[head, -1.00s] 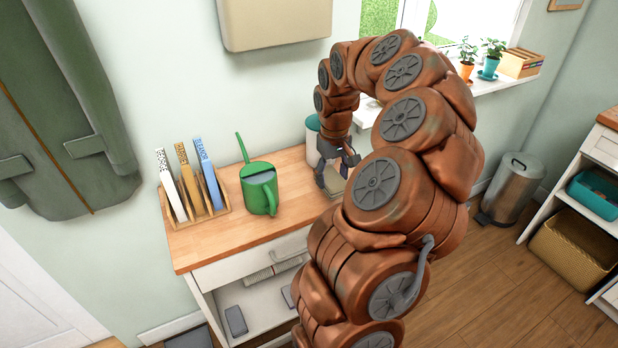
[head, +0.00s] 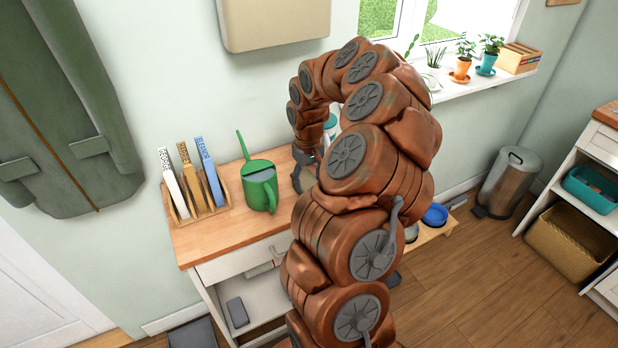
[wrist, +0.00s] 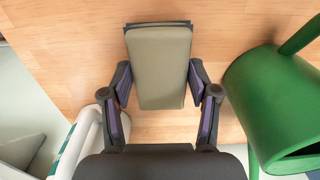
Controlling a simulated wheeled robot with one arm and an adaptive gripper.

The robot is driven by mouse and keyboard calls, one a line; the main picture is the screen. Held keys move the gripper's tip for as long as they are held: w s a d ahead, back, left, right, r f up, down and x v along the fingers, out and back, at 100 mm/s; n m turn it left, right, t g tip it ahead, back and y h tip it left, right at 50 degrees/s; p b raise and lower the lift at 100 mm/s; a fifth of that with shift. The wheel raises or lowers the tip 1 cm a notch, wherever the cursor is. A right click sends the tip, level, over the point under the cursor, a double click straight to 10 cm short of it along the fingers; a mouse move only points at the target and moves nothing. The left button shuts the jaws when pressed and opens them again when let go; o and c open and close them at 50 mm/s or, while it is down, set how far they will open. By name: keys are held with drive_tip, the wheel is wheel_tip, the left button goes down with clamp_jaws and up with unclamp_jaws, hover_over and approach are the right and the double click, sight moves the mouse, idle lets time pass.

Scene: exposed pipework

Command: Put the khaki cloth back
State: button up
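The khaki cloth (wrist: 161,65) shows in the wrist view as a flat folded block with dark edges, over the wooden tabletop (wrist: 65,60). My gripper (wrist: 160,80) has one finger at each long side of it and appears shut on it. Whether the cloth is lifted or rests on the top is hard to tell.
The watering can also stands close on the right in the wrist view (wrist: 275,105). A book rack (head: 200,212) stands at the tabletop's left. A white and teal container (head: 330,127) is behind my gripper. The front left of the tabletop is clear. A blue bowl (head: 435,214) sits low at right.

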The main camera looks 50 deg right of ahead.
sight(308, 181)
drive_tip(key=o, duration=0.4)
drive_tip(key=shift+w+r+b, duration=0.1)
drive_tip(key=shift+r+b, duration=1.35)
drive_tip(key=shift+r, duration=4.55)
